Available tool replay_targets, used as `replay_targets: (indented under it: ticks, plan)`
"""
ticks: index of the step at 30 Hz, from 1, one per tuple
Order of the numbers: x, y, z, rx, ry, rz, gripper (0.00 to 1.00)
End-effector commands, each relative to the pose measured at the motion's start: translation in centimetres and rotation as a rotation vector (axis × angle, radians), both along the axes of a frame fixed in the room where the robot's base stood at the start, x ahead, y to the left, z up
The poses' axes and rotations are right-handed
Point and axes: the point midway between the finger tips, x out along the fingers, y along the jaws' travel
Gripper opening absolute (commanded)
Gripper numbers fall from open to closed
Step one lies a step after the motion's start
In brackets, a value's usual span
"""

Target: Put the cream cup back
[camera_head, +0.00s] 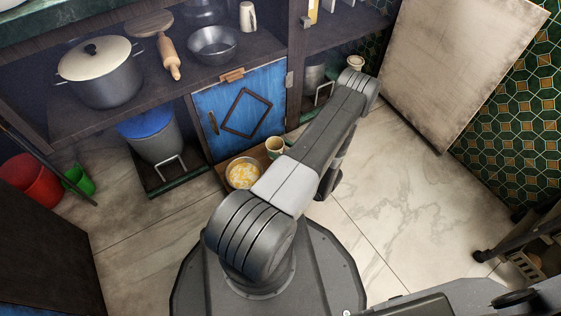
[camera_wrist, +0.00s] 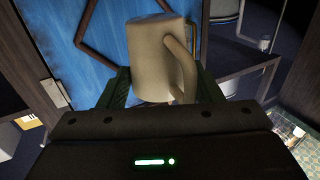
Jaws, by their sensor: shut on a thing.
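The cream cup (camera_wrist: 158,60) is between the green fingers of my gripper (camera_wrist: 162,88) in the wrist view. My gripper is shut on it, and its handle is on the right side. The cup looks upright with a slight tilt. In the head view, a cream cup (camera_head: 275,145) shows just left of my arm, in front of the blue door (camera_head: 238,112), and appears to be this held one. My arm hides the gripper there. The cup's underside is hidden.
A bowl (camera_head: 243,174) with yellow-and-white contents sits on a low wooden surface by the door. Another cream cup (camera_head: 248,16), a metal bowl (camera_head: 212,45), a rolling pin (camera_head: 169,58) and a lidded pot (camera_head: 100,75) stand on the shelf.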

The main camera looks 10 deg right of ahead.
Motion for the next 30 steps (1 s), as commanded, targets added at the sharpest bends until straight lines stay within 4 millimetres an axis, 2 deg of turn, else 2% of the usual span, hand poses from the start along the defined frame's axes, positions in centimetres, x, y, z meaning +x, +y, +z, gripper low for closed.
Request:
replay_targets:
  ticks: [2,10,16,30]
  plan:
    - [0.1,0.0,-1.5,0.001,0.001,-0.002,0.26]
    - [0.0,0.0,-3.4,0.001,0.001,-0.001,0.26]
    - [0.0,0.0,-7.1,0.0,0.0,-0.001,0.26]
    - [0.4,0.1,-7.3,0.0,0.0,-0.001,0.26]
